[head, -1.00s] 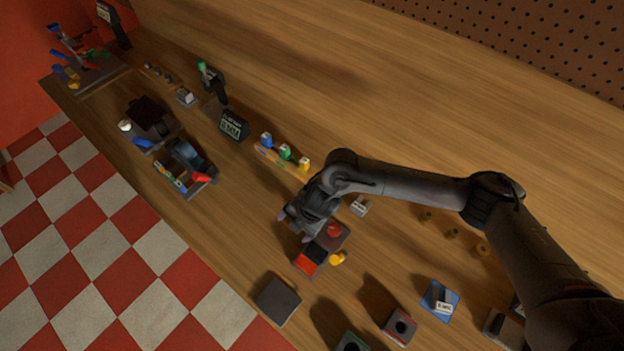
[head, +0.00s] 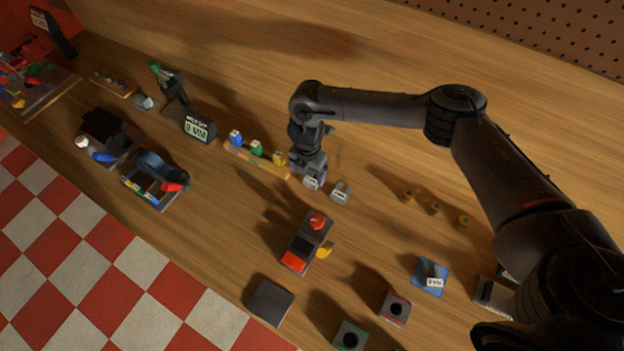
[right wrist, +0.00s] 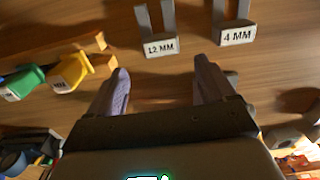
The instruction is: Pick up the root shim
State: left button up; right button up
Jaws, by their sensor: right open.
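Two grey forked pieces with labelled blocks lie on the wooden bench; they look like shims, but which one is the root shim I cannot tell. One is marked about "12 MM" (right wrist: 161,47) and the other "4 MM" (right wrist: 236,37). In the head view, one labelled block (head: 311,183) is right by my right gripper (head: 306,172) and the other block (head: 340,192) is just right of it. In the right wrist view my right gripper (right wrist: 160,82) is open and empty, with the "12 MM" block just beyond and between its fingertips. My left gripper is not in view.
A holder with blue, green and yellow-handled pieces (head: 257,160) stands close left of the gripper. A digital readout (head: 199,129) is further left. A box with a red button (head: 317,221) stands below. Small brass pieces (head: 433,208) stand to the right.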

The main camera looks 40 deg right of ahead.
aim_at(310, 182)
jog(key=shift+s+d+f+p, duration=0.1)
jog(key=shift+f+p, duration=0.3)
jog(key=shift+f, duration=0.2)
notch_tip(310, 182, down, 3)
jog(key=shift+f+p, duration=0.1)
jog(key=shift+p, duration=0.35)
jog(key=shift+d+f, duration=0.1)
jog(key=shift+f, duration=0.35)
jog(key=c, duration=1.1)
jog(key=shift+r, duration=0.15)
jog(key=shift+c, duration=0.2)
